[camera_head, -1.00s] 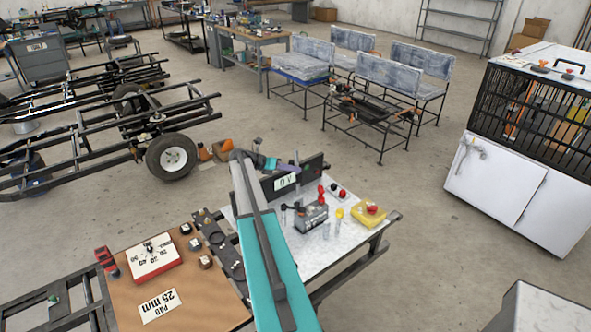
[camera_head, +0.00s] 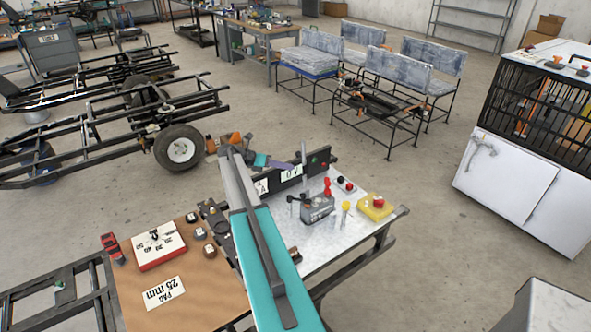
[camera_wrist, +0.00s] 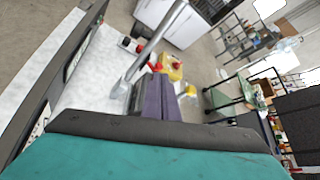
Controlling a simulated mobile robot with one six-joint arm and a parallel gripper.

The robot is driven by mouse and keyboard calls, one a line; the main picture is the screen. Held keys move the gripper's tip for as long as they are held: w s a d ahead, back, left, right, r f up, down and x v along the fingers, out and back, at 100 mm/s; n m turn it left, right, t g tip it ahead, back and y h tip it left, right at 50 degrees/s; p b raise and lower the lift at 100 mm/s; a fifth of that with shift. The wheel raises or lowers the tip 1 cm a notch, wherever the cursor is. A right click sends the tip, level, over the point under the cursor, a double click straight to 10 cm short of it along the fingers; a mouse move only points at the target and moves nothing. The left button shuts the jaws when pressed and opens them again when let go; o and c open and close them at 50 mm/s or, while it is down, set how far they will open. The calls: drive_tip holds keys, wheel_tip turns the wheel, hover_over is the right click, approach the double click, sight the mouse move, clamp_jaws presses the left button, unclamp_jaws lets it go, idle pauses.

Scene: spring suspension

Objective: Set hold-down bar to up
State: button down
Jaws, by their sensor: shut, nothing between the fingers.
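My gripper shows in the wrist view as purple fingers (camera_wrist: 160,98) close together, with nothing visible between them. A long silver bar (camera_wrist: 157,45) slants up past the left side of the fingers; its lower end is beside them, and I cannot tell whether they touch. It may be the hold-down bar, but no label confirms this. In the head view my arm hides part of the bench, and the gripper is only partly seen behind the display panel (camera_head: 290,174). A slim grey upright piece (camera_head: 303,155) stands at that panel; I cannot tell what it belongs to.
On the white bench top (camera_head: 330,245) are a grey box (camera_head: 318,208) with black and red handles, and a yellow box (camera_head: 376,207) with a red button. A brown board (camera_head: 195,290) holds a dial box (camera_head: 158,246). A wheeled chassis (camera_head: 180,150) stands behind.

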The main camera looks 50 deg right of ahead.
drive_tip(key=shift+w+a, duration=0.75)
drive_tip(key=shift+w, duration=0.2)
drive_tip(key=shift+s+f, duration=0.1)
